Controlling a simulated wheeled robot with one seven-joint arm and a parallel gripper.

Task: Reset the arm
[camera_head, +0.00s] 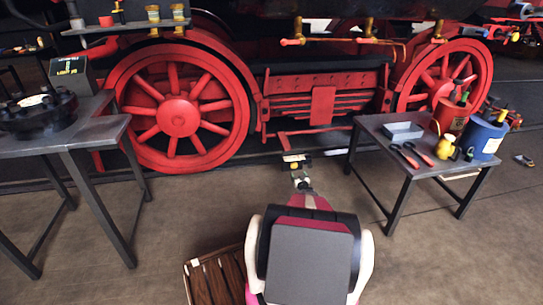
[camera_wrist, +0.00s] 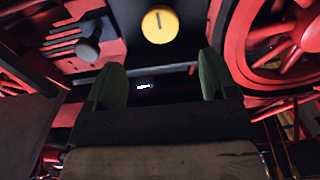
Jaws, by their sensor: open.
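My gripper shows in the wrist view (camera_wrist: 161,80) with its two dark green fingers standing wide apart. The space between them is empty. Beyond them, and apart from them, are the red and dark parts of the locomotive (camera_wrist: 85,45) and a round yellow disc (camera_wrist: 159,25) with a dark mark. In the head view my arm reaches forward from the bottom middle, low over the floor, toward the locomotive. Its far end is small there, and finger detail is hard to make out.
A dark table (camera_head: 60,137) with a black flanged part (camera_head: 38,112) stands at left. A table (camera_head: 378,125) at right carries a grey tray (camera_head: 403,131), red-handled pliers (camera_head: 412,155), a red can (camera_head: 449,117) and a blue can (camera_head: 482,137). Red wheels (camera_head: 178,115) stand behind.

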